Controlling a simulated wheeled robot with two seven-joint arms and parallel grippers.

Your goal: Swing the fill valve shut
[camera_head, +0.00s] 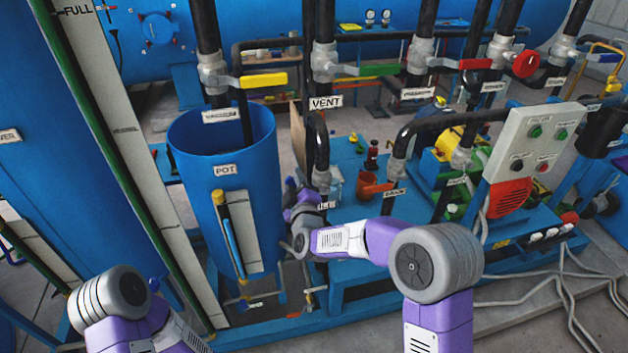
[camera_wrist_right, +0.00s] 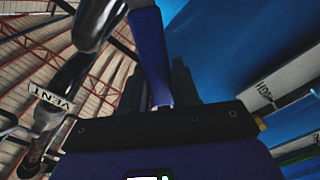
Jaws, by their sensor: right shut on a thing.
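The fill valve (camera_head: 321,181) is a grey valve body on a dark vertical pipe, right of the blue pot (camera_head: 205,165). Its label, partly covered, sits just below it. My right gripper (camera_head: 291,188) is at the valve's left side, small and partly hidden by its own wrist. In the right wrist view, its dark fingers (camera_wrist_right: 158,85) are shut on a blue valve handle (camera_wrist_right: 150,45), which runs up between them. The handle's joint with the valve is hard to make out. My left arm shows at the lower left; its gripper is out of view.
Close above is the VENT label (camera_head: 325,103) with a green-handled valve (camera_head: 366,71). A yellow-handled valve (camera_head: 263,80) is over the pot. The drain pipe (camera_head: 398,150) stands to the right, with a grey control panel (camera_head: 537,140) beyond. Pipes leave little room around the right gripper.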

